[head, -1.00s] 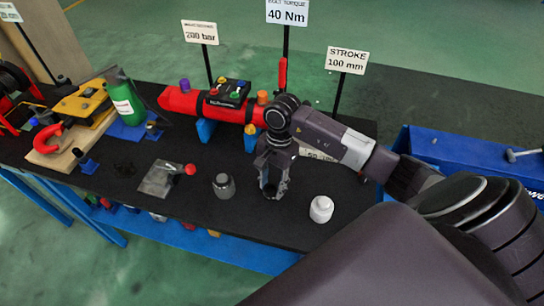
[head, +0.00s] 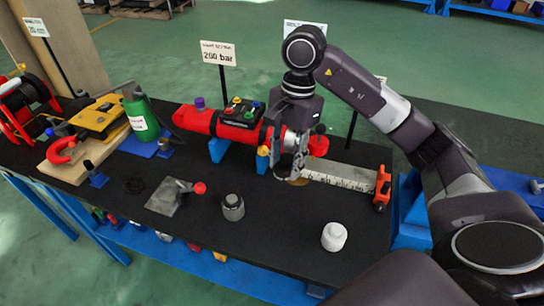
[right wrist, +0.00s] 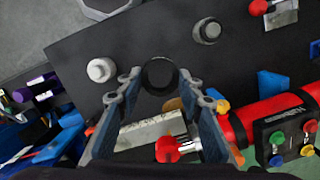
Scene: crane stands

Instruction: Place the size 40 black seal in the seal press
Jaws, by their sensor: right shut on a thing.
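My right gripper (head: 291,178) points down near the rod end of the red cylinder. In the right wrist view its fingertips (right wrist: 160,80) are shut on a black ring-shaped seal (right wrist: 159,73); its size mark cannot be read. The seal is hard to make out in the head view. A flat metal plate with a red-knobbed lever (head: 172,197), possibly the seal press, lies on the black bench left of the gripper; it also shows in the right wrist view (right wrist: 282,14). My left gripper is out of view.
A grey pot (head: 233,208) and a white pot (head: 334,237) stand on the bench (head: 270,250). The red cylinder (head: 225,125) and a white numbered scale (head: 345,178) lie behind. The bench's front is mostly clear.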

